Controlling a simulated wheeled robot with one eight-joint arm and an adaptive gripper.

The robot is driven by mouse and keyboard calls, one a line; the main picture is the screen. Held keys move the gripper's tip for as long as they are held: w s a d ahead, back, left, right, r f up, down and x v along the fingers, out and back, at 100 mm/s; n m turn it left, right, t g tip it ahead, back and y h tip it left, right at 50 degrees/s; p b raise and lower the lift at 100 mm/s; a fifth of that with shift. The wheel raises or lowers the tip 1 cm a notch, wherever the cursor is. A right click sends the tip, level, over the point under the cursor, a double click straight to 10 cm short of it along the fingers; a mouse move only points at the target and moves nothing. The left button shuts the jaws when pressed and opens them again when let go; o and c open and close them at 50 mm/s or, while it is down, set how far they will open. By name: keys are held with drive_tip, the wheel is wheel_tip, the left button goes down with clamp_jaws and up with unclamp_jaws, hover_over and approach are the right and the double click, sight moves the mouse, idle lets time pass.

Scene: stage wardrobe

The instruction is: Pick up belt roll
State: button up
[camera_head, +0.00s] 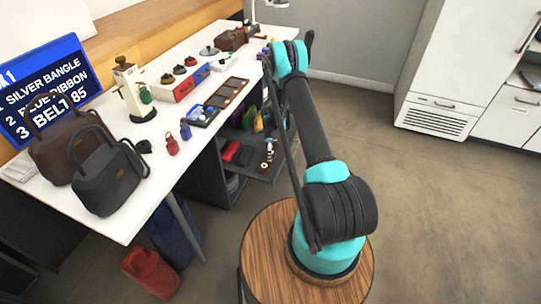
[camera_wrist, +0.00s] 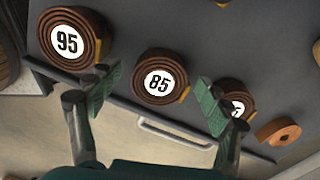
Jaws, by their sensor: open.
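In the wrist view, a brown coiled belt roll (camera_wrist: 159,76) with a white "85" label lies on a dark grey surface. A larger brown roll (camera_wrist: 70,38) labelled "95" is up and left of it. Another brown roll (camera_wrist: 230,87) lies to the right, its label partly hidden by my finger, with a "5" showing. My gripper (camera_wrist: 157,96) is open and empty, its green finger pads on either side of the "85" roll in the picture. Contact cannot be told. In the head view my arm hides the gripper, and I cannot make out the rolls.
A small orange-brown roll (camera_wrist: 278,131) is at right in the wrist view. A pale handle (camera_wrist: 176,142) lies below the rolls. In the head view, a screen (camera_head: 48,88) lists "BELT 85". Two handbags (camera_head: 108,180) stand on the white table (camera_head: 118,222). Floor at right is clear.

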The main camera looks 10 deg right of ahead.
drive_tip(key=c, duration=1.3)
